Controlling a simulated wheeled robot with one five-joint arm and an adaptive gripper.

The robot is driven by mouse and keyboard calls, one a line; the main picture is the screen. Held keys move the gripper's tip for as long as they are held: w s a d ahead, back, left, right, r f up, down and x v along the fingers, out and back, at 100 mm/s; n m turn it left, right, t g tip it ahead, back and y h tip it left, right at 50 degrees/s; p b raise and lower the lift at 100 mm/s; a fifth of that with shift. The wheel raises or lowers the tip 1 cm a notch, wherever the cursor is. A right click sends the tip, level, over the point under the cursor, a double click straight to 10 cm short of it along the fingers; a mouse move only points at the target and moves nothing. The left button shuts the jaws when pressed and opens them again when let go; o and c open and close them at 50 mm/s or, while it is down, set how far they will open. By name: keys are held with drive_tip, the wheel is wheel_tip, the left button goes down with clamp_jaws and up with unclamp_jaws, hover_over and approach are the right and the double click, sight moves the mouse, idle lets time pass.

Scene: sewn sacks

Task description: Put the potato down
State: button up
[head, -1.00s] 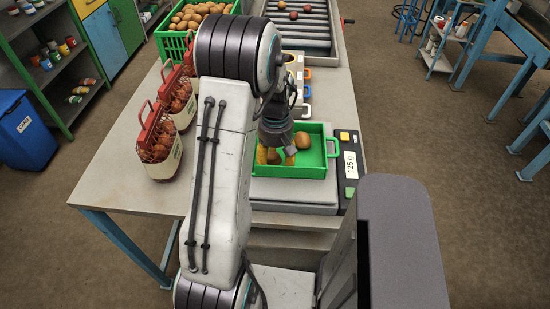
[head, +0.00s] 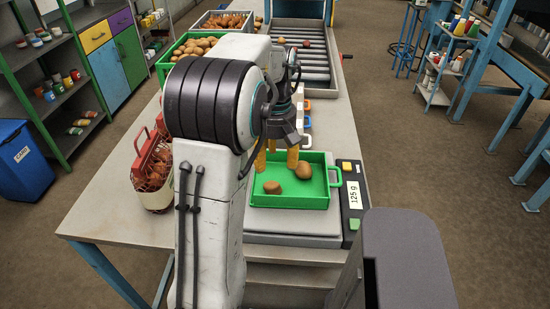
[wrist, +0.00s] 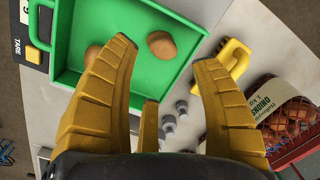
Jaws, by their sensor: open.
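Two brown potatoes lie apart on the floor of the green tray (head: 328,201). One potato (head: 272,187) is near the middle left and the other (head: 303,170) is near the back. In the wrist view, one potato (wrist: 161,44) shows fully and the other (wrist: 93,54) is partly hidden behind a finger. My gripper (head: 277,163) is above the back left part of the tray, with its yellow fingers pointing down. The wrist view shows my gripper (wrist: 166,54) with fingers spread wide and nothing between them.
The tray sits on a scale whose display (head: 355,194) reads 125 g. Red-handled net bags of produce (head: 153,178) stand left of my arm. A green crate of potatoes (head: 190,47) and a roller conveyor (head: 300,60) are farther back. The bench's front left is clear.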

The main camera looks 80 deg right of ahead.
drive_tip(key=w+a+r+n+t+h, duration=0.1)
drive_tip(key=w+a+r+n, duration=0.1)
drive_tip(key=w+a, duration=0.75)
drive_tip(key=w+a+r+n+h, duration=0.1)
drive_tip(key=w+a+r+n, duration=0.15)
drive_tip(key=w+a, duration=0.65)
drive_tip(key=w+a+f+n+t, duration=0.1)
drive_tip(key=a+n, duration=0.1)
drive_tip(key=a, duration=0.8)
drive_tip(key=w+a+f+n+t+y, duration=0.1)
drive_tip(key=a+f+n+t, duration=0.1)
drive_tip(key=a, duration=0.8)
drive_tip(key=shift+w+a+f+y, duration=0.15)
drive_tip(key=shift+w+f+y, duration=0.05)
drive_tip(key=shift+y, duration=0.1)
idle(0.3)
